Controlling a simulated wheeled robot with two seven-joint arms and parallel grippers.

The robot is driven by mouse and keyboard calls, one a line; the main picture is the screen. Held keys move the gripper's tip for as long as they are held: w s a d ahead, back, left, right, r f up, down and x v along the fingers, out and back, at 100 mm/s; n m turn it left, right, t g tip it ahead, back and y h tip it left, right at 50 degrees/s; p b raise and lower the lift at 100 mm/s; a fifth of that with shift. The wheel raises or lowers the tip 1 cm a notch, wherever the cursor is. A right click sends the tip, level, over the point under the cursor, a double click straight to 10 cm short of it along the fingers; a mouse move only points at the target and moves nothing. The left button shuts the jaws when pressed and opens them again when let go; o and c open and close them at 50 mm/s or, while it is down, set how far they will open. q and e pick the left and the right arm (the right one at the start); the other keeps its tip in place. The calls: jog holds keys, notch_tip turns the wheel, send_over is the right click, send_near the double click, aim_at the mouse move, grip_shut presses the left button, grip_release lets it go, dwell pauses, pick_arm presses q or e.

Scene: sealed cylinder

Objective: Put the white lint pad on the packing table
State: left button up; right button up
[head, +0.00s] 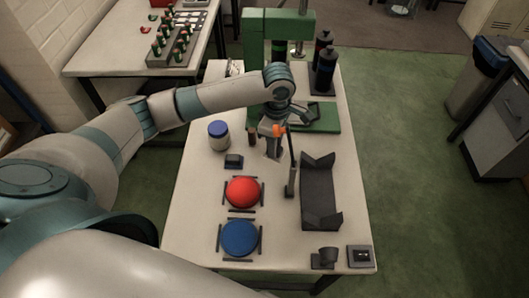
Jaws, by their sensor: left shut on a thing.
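My left gripper (273,147) is over the white table (190,226), in front of the green press. It is shut on a small pale thing at its fingertips, which may be the white lint pad; it is too small and covered to be sure. An orange part shows beside the fingers. I cannot tell whether the held thing touches the tabletop. My right gripper is not in view. No other white pad can be made out.
A dark cradle (320,190) and an upright black lever (291,170) stand right of the gripper. A red dome (243,191), a blue dome (239,238) and a blue-lidded jar (218,136) stand left. The green press (310,118) is behind. Another table (90,62) is back left.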

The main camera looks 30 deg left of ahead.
pick_arm(q)
jog(key=a+f, duration=0.1)
jog(key=s+a, duration=0.1)
jog(key=shift+a+f+p, duration=0.3)
jog(key=shift+a+f, duration=0.05)
jog(key=shift+a, duration=0.05)
jog(key=shift+f, duration=0.1)
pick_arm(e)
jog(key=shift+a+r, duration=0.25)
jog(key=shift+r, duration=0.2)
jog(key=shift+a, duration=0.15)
pick_arm(q)
notch_tip(320, 180, down, 4)
jog(key=shift+s+r+p, duration=0.1)
jog(key=shift+r+p, duration=0.1)
jog(key=shift+p, duration=0.45)
jog(key=shift+f, duration=0.2)
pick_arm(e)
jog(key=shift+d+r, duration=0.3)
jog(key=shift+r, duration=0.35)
pick_arm(q)
jog(key=o, duration=1)
jog(key=shift+f, duration=0.1)
